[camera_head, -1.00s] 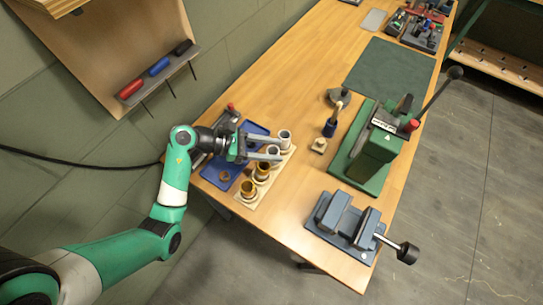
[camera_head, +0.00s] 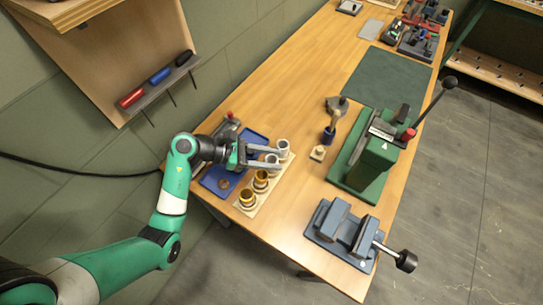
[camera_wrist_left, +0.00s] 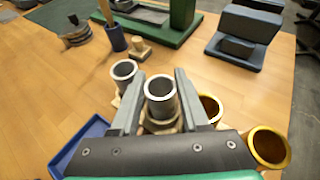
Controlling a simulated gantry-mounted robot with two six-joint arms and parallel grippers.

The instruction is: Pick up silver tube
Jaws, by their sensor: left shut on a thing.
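My left gripper (camera_head: 268,158) has its fingers closed around a silver tube (camera_wrist_left: 160,98), one finger on each side in the left wrist view. The tube is upright and still at the wooden rack (camera_head: 248,211); I cannot tell if it is lifted at all. A second silver tube (camera_head: 283,145) stands in the rack beyond it and shows left of the fingers in the left wrist view (camera_wrist_left: 125,74). Two gold tubes (camera_head: 260,180) (camera_head: 247,197) stand on the rack's near side. My right gripper is not in view.
A blue tray (camera_head: 214,183) lies left of the rack. A green press (camera_head: 370,165), a grey-blue vise (camera_head: 345,235) and a blue cup with a wooden-handled tool (camera_head: 329,135) stand to the right. Bare tabletop lies between rack and vise.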

